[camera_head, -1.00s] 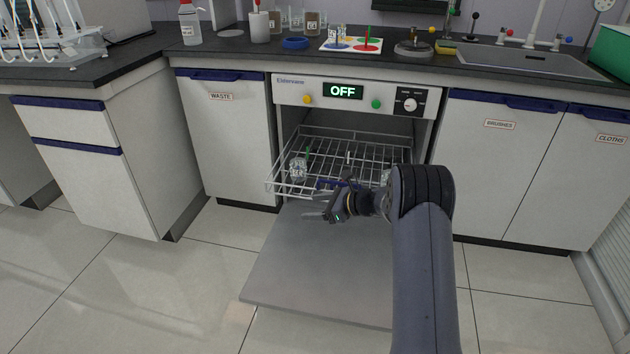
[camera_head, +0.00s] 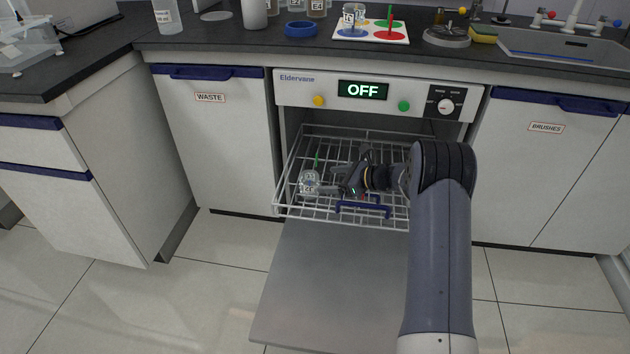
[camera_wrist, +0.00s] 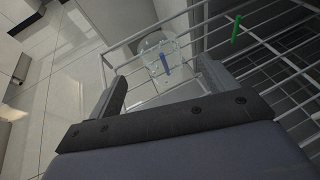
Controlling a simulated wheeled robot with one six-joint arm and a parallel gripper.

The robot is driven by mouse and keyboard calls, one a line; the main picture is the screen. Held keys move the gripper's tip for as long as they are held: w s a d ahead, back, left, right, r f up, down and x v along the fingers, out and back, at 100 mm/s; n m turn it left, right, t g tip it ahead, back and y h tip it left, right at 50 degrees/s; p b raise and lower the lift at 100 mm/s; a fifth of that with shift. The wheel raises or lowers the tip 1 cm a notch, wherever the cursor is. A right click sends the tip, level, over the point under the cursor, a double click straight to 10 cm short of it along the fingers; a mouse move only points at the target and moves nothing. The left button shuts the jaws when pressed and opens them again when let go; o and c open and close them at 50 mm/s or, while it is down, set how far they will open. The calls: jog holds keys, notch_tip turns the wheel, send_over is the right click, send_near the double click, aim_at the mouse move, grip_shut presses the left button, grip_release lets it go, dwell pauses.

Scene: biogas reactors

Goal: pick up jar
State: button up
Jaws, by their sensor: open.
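A clear glass jar (camera_head: 309,183) with a small label stands in the left part of the dishwasher's pulled-out wire rack (camera_head: 290,211). It also shows in the wrist view (camera_wrist: 158,50), beyond the fingertips and slightly right of the middle between them, with a blue peg in front of it or in it. My gripper (camera_head: 333,188) is open, just right of the jar and pointing at it. In the wrist view my gripper (camera_wrist: 160,85) has its fingers spread wide with nothing between them. I cannot tell whether a finger touches the jar.
A green peg (camera_head: 317,160) rises from the rack behind the jar; it also shows in the wrist view (camera_wrist: 236,29). The open dishwasher door (camera_head: 325,280) lies below the rack. Another jar (camera_head: 353,14) stands on a coloured mat on the counter.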

aim_at(318, 180)
jog(key=b+x, duration=0.1)
jog(key=x, duration=0.3)
jog(key=shift+a, duration=0.15)
jog(key=b+x, duration=0.1)
jog(key=x, duration=0.1)
jog(key=b+x, duration=0.1)
jog(key=x, duration=0.2)
jog(key=shift+w+a+r+b, duration=0.2)
jog(key=shift+w+a+b, duration=0.05)
jog(key=shift+a+b, duration=0.15)
jog(key=c, duration=1.1)
jog(key=shift+r, duration=0.1)
notch_tip(318, 180, up, 22)
jog(key=p, duration=1.4)
